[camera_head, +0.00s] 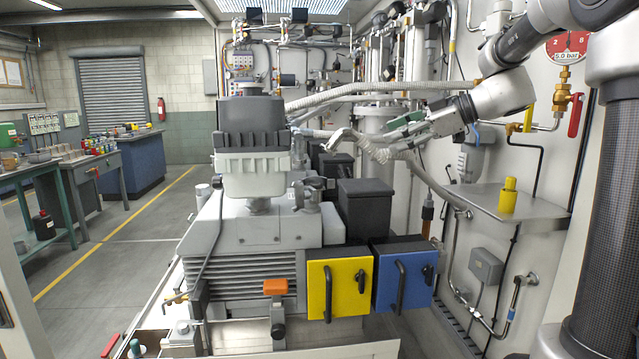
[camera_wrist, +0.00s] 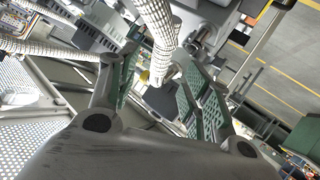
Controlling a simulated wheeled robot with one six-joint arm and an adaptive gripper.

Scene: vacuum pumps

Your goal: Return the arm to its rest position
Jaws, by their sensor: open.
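My gripper (camera_head: 368,146) reaches in from the right side of the head view, in front of the pipework and to the right of the large grey vacuum pump (camera_head: 258,234). In the wrist view its two fingers with green pads (camera_wrist: 158,92) are spread apart. A white braided hose (camera_wrist: 160,35) shows between and beyond the fingers in the wrist view. It does not look gripped, and I cannot tell whether it touches a finger. My arm (camera_head: 500,95) extends from the upper right to the gripper.
A ribbed hose (camera_head: 380,88) runs just above my gripper. A metal shelf (camera_head: 540,212) with a yellow cylinder (camera_head: 508,196) stands at the right. A pressure gauge (camera_head: 567,46) and red-handled valve (camera_head: 575,115) are close to my arm. Yellow (camera_head: 338,288) and blue (camera_head: 403,274) boxes sit below.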

